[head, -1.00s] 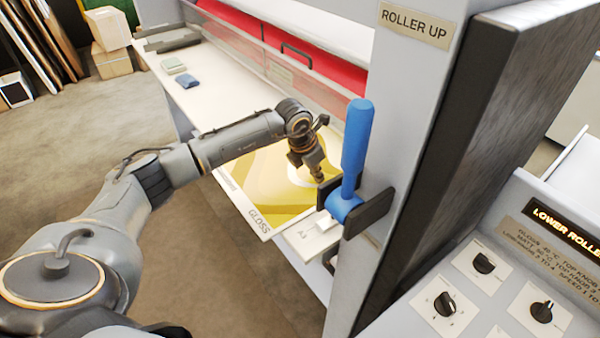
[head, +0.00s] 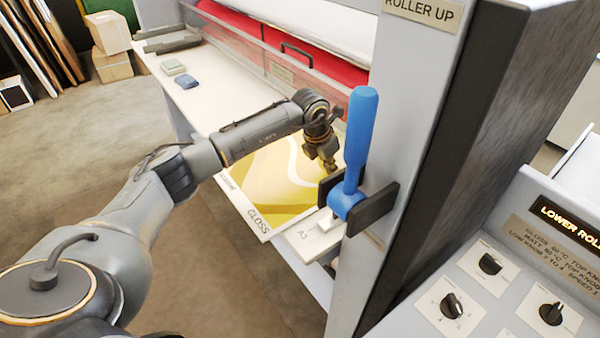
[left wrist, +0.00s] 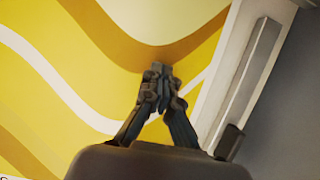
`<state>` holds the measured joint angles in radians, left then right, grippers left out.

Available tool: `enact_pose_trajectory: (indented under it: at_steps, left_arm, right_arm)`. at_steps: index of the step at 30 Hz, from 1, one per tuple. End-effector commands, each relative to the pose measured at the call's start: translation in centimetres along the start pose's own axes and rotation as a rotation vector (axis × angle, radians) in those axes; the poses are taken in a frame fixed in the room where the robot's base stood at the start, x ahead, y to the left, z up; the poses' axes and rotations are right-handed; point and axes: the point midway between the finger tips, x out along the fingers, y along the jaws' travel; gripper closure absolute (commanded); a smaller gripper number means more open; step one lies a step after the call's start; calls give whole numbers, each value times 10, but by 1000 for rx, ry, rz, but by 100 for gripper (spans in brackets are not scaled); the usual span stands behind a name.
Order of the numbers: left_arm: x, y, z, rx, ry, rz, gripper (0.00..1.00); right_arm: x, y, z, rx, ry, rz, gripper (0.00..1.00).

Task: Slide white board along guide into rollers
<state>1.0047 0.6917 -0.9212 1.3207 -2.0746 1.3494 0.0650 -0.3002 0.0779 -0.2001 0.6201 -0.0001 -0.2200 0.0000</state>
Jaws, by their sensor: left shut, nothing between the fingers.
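The board (head: 262,195) has a white border marked GLOSS and a yellow print with a white curve. It lies flat on the feed table, and its near corner juts past the table's front edge. My left gripper (head: 331,165) is shut and empty over the board's right part, beside the blue lever. In the left wrist view the shut fingertips (left wrist: 160,72) are over the yellow print (left wrist: 60,85); whether they touch it I cannot tell. A straight pale bar (left wrist: 238,85), seemingly the guide, runs along the board's right edge. My right gripper is not in view.
A blue lever (head: 356,145) stands upright close to my left gripper, under the ROLLER UP sign (head: 420,10). The red roller (head: 340,68) lies behind a clear guard. Two small blocks (head: 178,73) rest on the far table (head: 205,105). A knob panel (head: 500,290) is at right.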

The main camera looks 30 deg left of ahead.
Motion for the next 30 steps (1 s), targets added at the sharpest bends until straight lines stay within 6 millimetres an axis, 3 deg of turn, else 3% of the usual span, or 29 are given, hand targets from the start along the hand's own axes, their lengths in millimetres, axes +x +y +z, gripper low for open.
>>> enact_pose_trajectory:
  at_steps: [13,30]
  left_arm:
    - [2,-1,3,1,2,-1,100]
    - [-17,-1,10,0,2,0,100]
  right_arm:
    - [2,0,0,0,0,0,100]
    - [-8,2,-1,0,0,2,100]
